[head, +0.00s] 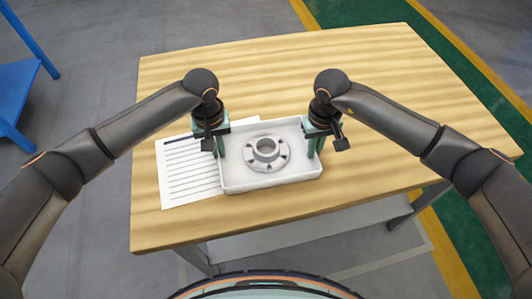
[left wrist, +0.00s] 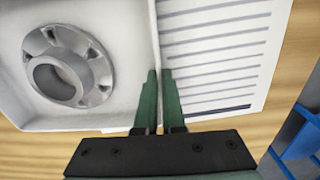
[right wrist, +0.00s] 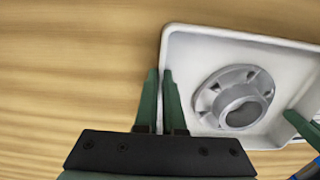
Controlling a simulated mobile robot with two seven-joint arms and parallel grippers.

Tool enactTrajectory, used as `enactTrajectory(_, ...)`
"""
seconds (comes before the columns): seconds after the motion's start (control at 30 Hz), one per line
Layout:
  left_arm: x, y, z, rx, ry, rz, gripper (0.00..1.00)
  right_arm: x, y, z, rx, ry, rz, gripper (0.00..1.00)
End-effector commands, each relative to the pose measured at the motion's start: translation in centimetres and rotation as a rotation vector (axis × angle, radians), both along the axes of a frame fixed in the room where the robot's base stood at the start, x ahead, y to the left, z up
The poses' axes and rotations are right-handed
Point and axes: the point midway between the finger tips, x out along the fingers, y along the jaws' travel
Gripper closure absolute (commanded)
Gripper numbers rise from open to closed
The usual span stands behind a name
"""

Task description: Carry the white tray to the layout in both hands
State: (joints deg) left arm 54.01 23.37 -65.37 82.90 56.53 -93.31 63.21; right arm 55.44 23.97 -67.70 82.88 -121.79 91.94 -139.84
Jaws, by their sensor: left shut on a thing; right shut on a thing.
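The white tray (head: 272,184) is in the middle of the wooden table in the head view, partly over the lined sheet. A grey flanged part (head: 266,153) with a raised ring and several holes sits inside it. My left gripper (head: 221,153) is shut on the tray's left wall; the left wrist view shows the fingers (left wrist: 159,100) closed on the tray wall (left wrist: 152,35). My right gripper (head: 313,150) is shut on the tray's right wall; the right wrist view shows its fingers (right wrist: 160,100) at the tray rim (right wrist: 165,50). I cannot tell whether the tray touches the table.
The lined white sheet (head: 185,180), the layout, lies on the table (head: 350,190) at left, its right part covered by the tray. The table is clear behind and to the right of the tray. A blue rack (head: 15,90) stands at far left.

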Motion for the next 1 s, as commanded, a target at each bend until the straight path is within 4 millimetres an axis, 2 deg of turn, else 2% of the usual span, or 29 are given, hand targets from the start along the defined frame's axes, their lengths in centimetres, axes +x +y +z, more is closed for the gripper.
enactTrajectory(0.57,0.2,0.0,0.5,-0.002,-0.005,0.001,1.00,0.2,0.0,0.5,0.002,-0.005,-0.001,1.00)
enactTrajectory(1.0,0.1,0.0,3.4,-0.001,-0.004,0.001,1.00,0.1,0.0,3.4,0.001,-0.004,-0.001,1.00)
